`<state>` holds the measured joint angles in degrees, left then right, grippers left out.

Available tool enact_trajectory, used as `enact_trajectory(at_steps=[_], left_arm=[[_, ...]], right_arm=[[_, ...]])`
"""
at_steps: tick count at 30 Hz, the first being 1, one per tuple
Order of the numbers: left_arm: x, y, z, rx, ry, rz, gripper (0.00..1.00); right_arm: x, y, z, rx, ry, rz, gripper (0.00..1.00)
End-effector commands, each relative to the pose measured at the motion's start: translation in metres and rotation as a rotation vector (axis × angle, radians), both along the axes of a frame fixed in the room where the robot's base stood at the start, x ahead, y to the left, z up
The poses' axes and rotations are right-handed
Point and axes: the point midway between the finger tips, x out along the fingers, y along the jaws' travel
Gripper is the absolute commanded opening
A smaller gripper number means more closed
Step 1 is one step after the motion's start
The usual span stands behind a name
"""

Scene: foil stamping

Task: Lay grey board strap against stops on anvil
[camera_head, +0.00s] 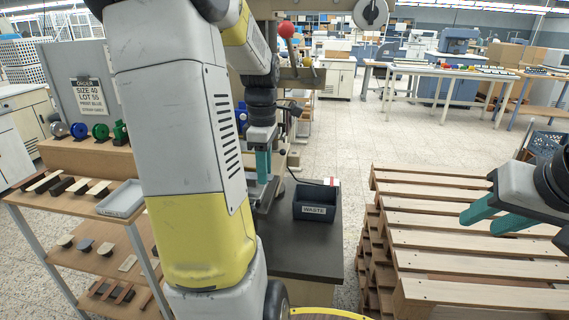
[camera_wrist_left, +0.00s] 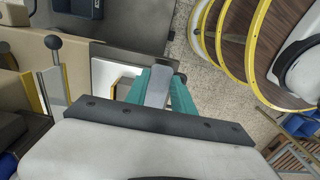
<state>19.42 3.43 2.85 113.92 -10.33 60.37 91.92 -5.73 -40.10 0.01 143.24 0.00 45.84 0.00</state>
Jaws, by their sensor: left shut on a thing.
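My left gripper (camera_head: 263,176) points down beside the press, left of the waste bin. In the left wrist view its teal fingers (camera_wrist_left: 160,80) are shut on a light grey flat piece, the grey board strap (camera_wrist_left: 158,92). The strap's far end is hard to make out. The anvil and its stops are largely hidden by my left arm in the head view, and I cannot pick them out surely in the left wrist view. My right gripper (camera_head: 487,214) is open and empty over the pallet at the right.
A dark waste bin (camera_head: 315,202) stands on a dark bench (camera_head: 299,258). A slatted wooden pallet stack (camera_head: 440,207) stands at the right. At the left, a shelf rack holds straps, a grey tray (camera_head: 121,199) and coloured foil rolls (camera_head: 100,131). A red-knobbed lever (camera_head: 286,30) rises above the press.

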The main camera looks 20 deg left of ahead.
Motion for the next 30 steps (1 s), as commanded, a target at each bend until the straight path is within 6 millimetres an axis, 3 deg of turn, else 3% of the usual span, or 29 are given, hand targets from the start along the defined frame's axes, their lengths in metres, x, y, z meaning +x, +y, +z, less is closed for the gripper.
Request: enact_trajectory(at_steps=[15, 30], left_arm=[[0.046, 0.011, -0.015, 0.0, 0.001, -0.001, 0.0], [0.052, 0.012, -0.016, 0.0, 0.0, -0.001, 0.0]], right_arm=[[0.0, 0.0, 0.0, 0.0, 0.0, 0.0, 0.36], [0.0, 0.0, 0.0, 0.0, 0.0, 0.0, 0.36]])
